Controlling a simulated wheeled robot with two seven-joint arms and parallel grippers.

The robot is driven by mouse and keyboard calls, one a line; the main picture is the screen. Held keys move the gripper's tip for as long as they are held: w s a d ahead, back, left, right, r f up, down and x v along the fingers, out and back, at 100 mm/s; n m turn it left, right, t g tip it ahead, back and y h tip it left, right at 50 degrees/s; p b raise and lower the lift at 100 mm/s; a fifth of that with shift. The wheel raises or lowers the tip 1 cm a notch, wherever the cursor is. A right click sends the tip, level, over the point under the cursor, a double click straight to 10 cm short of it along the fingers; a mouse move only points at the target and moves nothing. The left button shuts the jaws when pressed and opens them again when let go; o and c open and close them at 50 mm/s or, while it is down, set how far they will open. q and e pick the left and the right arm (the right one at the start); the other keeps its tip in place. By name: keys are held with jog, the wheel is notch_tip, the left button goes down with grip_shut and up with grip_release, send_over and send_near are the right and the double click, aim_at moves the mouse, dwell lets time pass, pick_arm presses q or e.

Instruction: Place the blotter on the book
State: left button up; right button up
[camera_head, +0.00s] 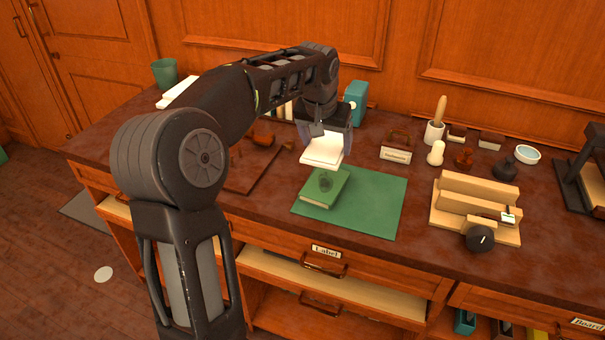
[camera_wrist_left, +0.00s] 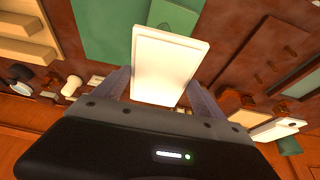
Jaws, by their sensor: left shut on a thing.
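A flat white slab, which I take to be the blotter (camera_head: 323,151), is between the fingers of my left gripper (camera_head: 325,132). The gripper is shut on it. The slab also fills the middle of the left wrist view (camera_wrist_left: 168,65). It is held above the far edge of the green book (camera_head: 326,188) and appears apart from it. The book lies flat on a green mat (camera_head: 372,208), with a dark shadow on its cover. In the left wrist view the book (camera_wrist_left: 172,14) is partly hidden behind the slab. My right gripper is not in view.
Right of the mat stands a pale wooden stepped holder (camera_head: 470,205) with a dark round object (camera_head: 480,238) in front. Behind are a small label stand (camera_head: 395,155), stamps and a white bowl (camera_head: 527,154). A brown tray (camera_head: 250,170) lies left, partly behind my arm.

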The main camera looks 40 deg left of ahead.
pick_arm(q)
jog(key=shift+s, duration=0.1)
jog(key=shift+d, duration=0.25)
jog(key=shift+a+f, duration=0.15)
jog(key=shift+f, duration=0.05)
send_over(326, 182)
jog(key=s, duration=0.1)
jog(key=f, duration=0.6)
jog(key=shift+s+d, duration=0.15)
jog(key=shift+d, duration=0.05)
jog(key=shift+f, duration=1.8)
jog(key=shift+f, duration=0.2)
jog(key=o, duration=1.3)
